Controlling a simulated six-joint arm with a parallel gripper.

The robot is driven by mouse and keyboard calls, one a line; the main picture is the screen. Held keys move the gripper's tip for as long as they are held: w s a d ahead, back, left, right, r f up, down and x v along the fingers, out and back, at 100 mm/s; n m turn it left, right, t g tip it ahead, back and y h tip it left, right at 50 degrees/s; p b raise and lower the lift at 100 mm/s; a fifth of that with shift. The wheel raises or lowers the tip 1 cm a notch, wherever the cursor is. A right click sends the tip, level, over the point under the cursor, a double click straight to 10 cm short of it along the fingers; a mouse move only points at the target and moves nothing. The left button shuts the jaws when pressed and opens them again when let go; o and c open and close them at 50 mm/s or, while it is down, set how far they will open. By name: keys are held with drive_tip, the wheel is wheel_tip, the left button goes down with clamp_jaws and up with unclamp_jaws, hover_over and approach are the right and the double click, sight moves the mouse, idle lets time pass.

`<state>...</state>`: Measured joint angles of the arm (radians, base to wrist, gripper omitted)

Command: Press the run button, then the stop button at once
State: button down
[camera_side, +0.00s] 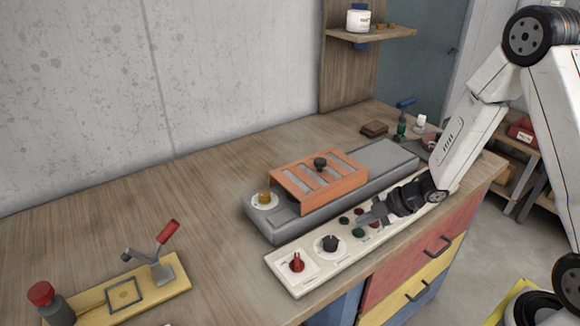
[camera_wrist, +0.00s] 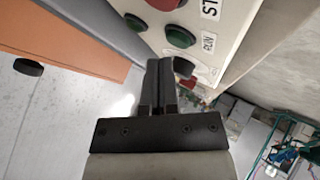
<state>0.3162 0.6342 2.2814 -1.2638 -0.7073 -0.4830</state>
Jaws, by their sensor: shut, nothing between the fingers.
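The green run button (camera_wrist: 180,37), beside a RUN label, sits on the pale control panel (camera_wrist: 225,30) in the wrist view. A red button (camera_wrist: 168,3), beside a label cut off after "ST", is at the top edge. Another green button (camera_wrist: 136,22) lies to the left. My gripper (camera_wrist: 167,64) is shut and empty, its tips just below the run button in the picture; I cannot tell whether they touch the panel. In the side view my gripper (camera_side: 364,219) is low over the panel (camera_side: 312,277), among green and red buttons, hiding some of them.
A red switch (camera_side: 297,263) and a black knob (camera_side: 330,243) are on the panel's near-left end. Behind it stands a grey machine (camera_side: 398,157) with an orange slotted cover (camera_side: 340,182). A lever fixture (camera_side: 160,262) is at left; the middle-left table is clear.

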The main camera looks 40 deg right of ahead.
drive_tip(key=shift+d, duration=2.7)
drive_tip(key=shift+f, duration=0.85)
drive_tip(key=shift+r, duration=0.85)
drive_tip(key=shift+r, duration=0.1)
drive_tip(key=shift+r, duration=2.4)
